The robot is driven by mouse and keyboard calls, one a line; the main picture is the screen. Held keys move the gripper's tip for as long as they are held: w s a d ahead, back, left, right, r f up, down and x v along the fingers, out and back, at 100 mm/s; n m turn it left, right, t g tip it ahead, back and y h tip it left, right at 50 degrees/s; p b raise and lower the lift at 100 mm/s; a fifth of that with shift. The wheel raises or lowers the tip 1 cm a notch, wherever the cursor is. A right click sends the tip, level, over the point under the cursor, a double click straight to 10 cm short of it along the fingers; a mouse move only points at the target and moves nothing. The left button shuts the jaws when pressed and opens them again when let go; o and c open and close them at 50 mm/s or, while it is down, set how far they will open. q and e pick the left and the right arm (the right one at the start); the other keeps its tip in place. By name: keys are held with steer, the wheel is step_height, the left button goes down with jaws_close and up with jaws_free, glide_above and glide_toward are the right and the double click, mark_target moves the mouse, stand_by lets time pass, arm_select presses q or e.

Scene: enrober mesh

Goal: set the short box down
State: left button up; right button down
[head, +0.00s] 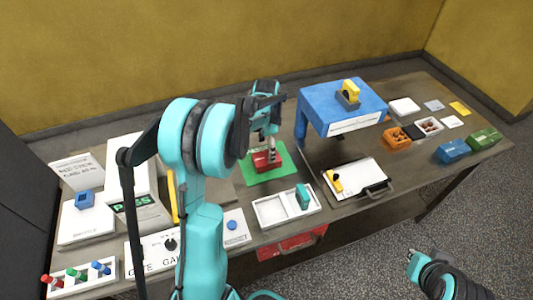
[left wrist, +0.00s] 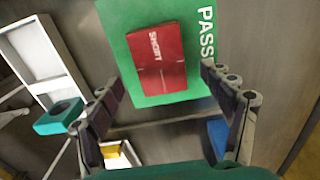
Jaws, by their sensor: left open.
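The short box (head: 266,161) is red and lies flat on the green mat (head: 285,174) on the table. In the left wrist view the box (left wrist: 157,60), marked SHORT, lies on the green mat (left wrist: 117,18), marked PASS. My left gripper (head: 270,145) is above the box, fingers pointing down. In the left wrist view its fingers (left wrist: 165,92) are spread wide apart, nearer the camera than the box, with nothing between them. Part of my right arm shows at the lower right of the head view; whether its gripper is open or shut cannot be made out.
A white two-part tray (head: 270,212) with a teal piece (head: 302,196) stands in front of the mat. A white PASS box (head: 130,165) stands left.

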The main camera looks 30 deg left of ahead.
mark_target(267, 157)
arm_select(q)
step_height(267, 157, up, 7)
steer(key=p, duration=0.1)
steer(key=s+d+r+n+t, duration=0.4)
steer(key=s+d+r, duration=0.3)
steer(key=s+d, duration=0.3)
steer(key=s+d+f+n+t, duration=0.2)
steer(key=s+d+n+t, duration=0.1)
steer(key=s, duration=0.6)
steer(key=shift+s+d+n, duration=0.3)
steer(key=shift+d+n, duration=0.3)
steer(key=shift+d, duration=0.65)
